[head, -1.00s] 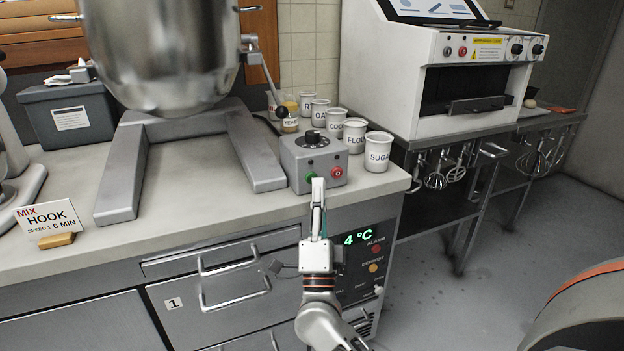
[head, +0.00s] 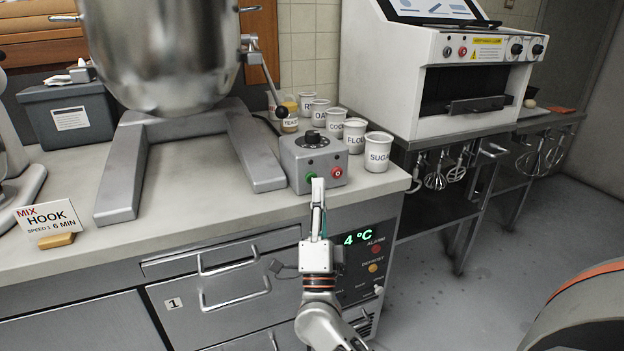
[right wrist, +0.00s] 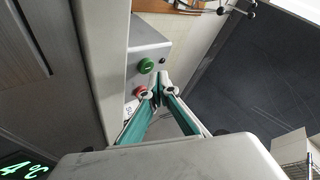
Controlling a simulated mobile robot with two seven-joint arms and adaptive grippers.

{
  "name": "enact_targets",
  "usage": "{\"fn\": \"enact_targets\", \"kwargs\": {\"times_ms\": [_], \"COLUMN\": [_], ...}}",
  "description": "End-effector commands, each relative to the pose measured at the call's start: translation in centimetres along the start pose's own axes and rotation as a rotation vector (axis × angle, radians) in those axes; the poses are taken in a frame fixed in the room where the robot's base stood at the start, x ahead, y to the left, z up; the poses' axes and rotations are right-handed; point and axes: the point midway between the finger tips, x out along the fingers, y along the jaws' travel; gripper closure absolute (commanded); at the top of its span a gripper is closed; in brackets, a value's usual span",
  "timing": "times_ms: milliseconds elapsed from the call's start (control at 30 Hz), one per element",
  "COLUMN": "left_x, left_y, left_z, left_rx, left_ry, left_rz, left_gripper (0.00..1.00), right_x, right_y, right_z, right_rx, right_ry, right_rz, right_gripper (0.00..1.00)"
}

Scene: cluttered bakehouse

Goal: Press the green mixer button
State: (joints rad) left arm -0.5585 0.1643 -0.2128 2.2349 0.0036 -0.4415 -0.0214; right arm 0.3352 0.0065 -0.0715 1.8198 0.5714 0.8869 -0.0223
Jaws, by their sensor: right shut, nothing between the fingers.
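The grey mixer control box (head: 301,155) sits near the counter's front edge, with a black knob on top. Its front has the green button (head: 310,177) on the left and a red button (head: 337,172) on the right. My right gripper (head: 318,183) is shut and empty, its tips in front of the box and partly covering the green button in the head view. In the right wrist view the green button (right wrist: 146,65) shows clear of the fingertips (right wrist: 158,93), which overlap the edge of the red button (right wrist: 140,92). I cannot tell whether the tips touch the box. My left gripper is out of view.
The mixer (head: 165,50) with its steel bowl stands left of the box. Several labelled cups, including a sugar cup (head: 377,153), stand close on the right and behind. A hook sign (head: 46,222) is at the counter's left. Drawers with handles (head: 235,285) are below.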

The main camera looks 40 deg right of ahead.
Motion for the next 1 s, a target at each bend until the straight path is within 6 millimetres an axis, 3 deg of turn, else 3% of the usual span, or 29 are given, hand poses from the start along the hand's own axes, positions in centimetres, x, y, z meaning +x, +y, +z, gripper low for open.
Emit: {"fn": "enact_targets", "kwargs": {"times_ms": [1000], "left_x": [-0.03], "left_y": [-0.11], "left_z": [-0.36], "left_rx": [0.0], "left_ry": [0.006], "left_rz": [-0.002], "left_gripper": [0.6], "right_x": [0.76], "right_y": [0.53], "right_z": [0.54], "right_rx": [0.0], "right_ry": [0.0], "right_rz": [0.0], "right_gripper": [1.0]}}
